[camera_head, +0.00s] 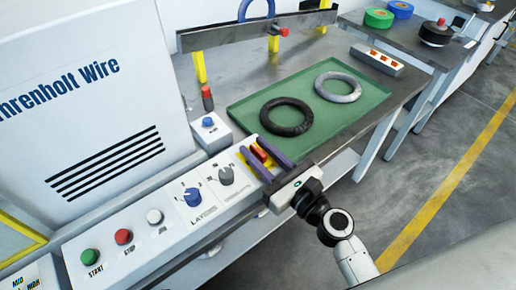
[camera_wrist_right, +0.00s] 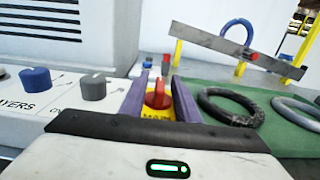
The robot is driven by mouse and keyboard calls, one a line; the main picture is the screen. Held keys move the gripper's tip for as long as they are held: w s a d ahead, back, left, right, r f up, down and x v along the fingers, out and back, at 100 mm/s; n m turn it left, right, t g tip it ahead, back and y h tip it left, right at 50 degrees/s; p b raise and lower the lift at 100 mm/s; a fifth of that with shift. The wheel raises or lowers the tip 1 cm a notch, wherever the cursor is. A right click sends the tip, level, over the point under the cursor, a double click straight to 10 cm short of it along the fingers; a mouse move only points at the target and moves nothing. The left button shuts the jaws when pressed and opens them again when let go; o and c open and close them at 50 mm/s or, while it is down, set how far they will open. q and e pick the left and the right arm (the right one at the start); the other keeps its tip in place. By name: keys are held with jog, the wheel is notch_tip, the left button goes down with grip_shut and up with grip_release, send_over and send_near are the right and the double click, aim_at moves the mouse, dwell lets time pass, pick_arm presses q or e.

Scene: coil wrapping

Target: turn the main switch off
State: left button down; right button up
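The main switch is a red rotary knob (camera_head: 259,154) on a yellow plate at the right end of the white control panel. It also shows in the right wrist view (camera_wrist_right: 158,95), with its handle standing roughly upright in the picture. My right gripper (camera_head: 251,146) has its two purple fingers apart, one on each side of the knob. In the right wrist view the fingers (camera_wrist_right: 161,70) flank the knob, and it does not look clamped. Whether a finger touches it I cannot tell. Part of the plate's lettering is hidden by my gripper. My left gripper is not in view.
Beside the switch are a grey knob (camera_head: 226,175), a blue knob (camera_head: 192,196) and white, red and green buttons (camera_head: 124,236). A green tray (camera_head: 308,102) with a black ring (camera_head: 287,117) and a grey ring (camera_head: 338,87) lies behind. A grey bar (camera_head: 250,32) stands beyond.

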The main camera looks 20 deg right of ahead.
grip_shut()
